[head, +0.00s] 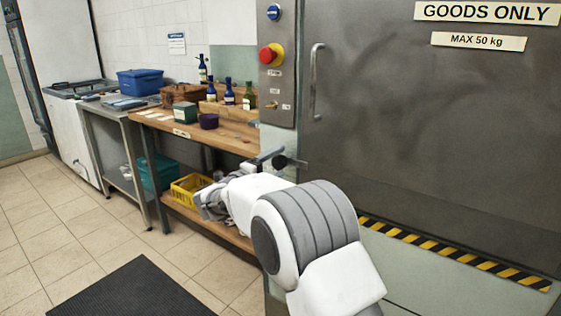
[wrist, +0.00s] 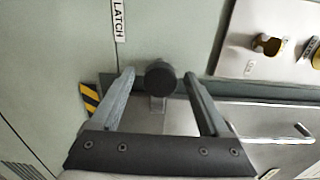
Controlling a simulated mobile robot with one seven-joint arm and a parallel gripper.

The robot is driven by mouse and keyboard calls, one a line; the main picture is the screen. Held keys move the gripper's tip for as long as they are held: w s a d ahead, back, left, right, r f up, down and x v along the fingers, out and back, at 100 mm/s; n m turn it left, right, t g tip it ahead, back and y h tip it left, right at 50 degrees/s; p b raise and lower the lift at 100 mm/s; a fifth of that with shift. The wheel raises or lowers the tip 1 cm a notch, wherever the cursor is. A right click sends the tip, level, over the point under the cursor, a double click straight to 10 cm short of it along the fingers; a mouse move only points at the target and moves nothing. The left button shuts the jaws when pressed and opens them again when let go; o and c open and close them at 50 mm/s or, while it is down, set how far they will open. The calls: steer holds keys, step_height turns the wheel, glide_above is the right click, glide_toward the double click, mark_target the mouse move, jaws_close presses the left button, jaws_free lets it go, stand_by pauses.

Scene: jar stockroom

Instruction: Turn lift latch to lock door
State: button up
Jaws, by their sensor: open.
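The lift latch shows in the wrist view as a round black knob (wrist: 160,76) on a short grey stem, below a white LATCH label (wrist: 118,20). My gripper (wrist: 159,74) is open, with one finger on each side of the knob. Gaps show between the knob and both fingers. In the head view, the dark knob (head: 281,161) sits left of the lift door's lower left part, and my gripper (head: 271,157) is beside it, partly hidden by my arm. The grey lift door (head: 420,120) looks closed and has a vertical handle (head: 315,82).
A control panel (head: 278,60) with a red button (head: 271,54) is above the latch. A wooden bench (head: 215,133) with bottles and boxes stands to the left, with a yellow crate (head: 190,188) below. A black mat (head: 140,290) lies on the open floor.

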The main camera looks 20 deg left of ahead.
steer(key=p+v, duration=0.2)
steer(key=v, duration=1.3)
steer(key=shift+s+p, duration=0.15)
steer(key=shift+p, duration=0.15)
steer(key=shift+a+r, duration=0.1)
